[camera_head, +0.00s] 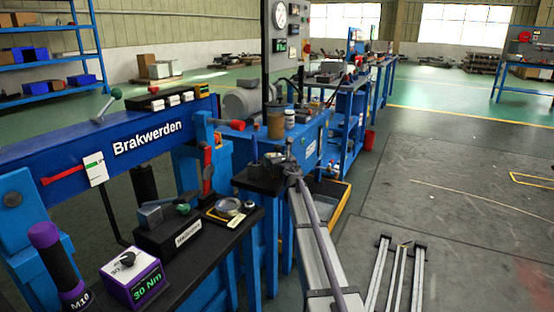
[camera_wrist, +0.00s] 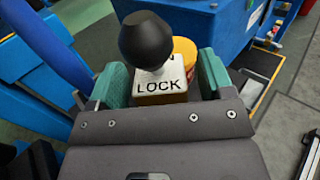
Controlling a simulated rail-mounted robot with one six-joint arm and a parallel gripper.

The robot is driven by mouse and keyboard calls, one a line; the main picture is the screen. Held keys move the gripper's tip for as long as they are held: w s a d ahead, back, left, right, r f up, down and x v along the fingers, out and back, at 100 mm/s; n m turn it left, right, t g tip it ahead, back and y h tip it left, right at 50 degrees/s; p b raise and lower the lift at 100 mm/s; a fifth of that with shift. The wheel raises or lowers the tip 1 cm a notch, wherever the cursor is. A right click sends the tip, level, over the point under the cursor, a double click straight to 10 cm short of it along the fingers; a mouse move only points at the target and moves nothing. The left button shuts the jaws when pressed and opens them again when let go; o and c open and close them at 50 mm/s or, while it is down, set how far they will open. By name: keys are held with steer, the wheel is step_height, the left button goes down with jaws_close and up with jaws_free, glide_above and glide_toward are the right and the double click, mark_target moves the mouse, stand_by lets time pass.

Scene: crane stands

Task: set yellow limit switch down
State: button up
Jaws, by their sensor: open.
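In the wrist view my gripper (camera_wrist: 158,80) is open, with a green pad on each side. Between the pads stands a pale block marked LOCK (camera_wrist: 160,87), with a black ball knob (camera_wrist: 145,40) on top. A rounded yellow thing (camera_wrist: 186,48) shows partly behind it. I cannot tell whether the block or the yellow thing is the yellow limit switch. In the head view my arm reaches to a small black platform (camera_head: 252,184), and my gripper's fingers are too small to make out there.
A blue beam marked Brakwerden (camera_head: 148,137) stands at left. A dark bench holds a purple 30 Nm box (camera_head: 133,278), a black Messuhr block (camera_head: 168,235) and a round dial (camera_head: 228,208). A brown jar (camera_head: 275,124) and a white bottle (camera_head: 290,119) stand behind.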

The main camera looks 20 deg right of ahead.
steer(key=shift+s+r, duration=0.1)
steer(key=shift+r, duration=0.1)
steer(key=s+a, duration=0.1)
steer(key=s, duration=1)
steer(key=shift+s, duration=0.4)
steer(key=shift+a, duration=0.1)
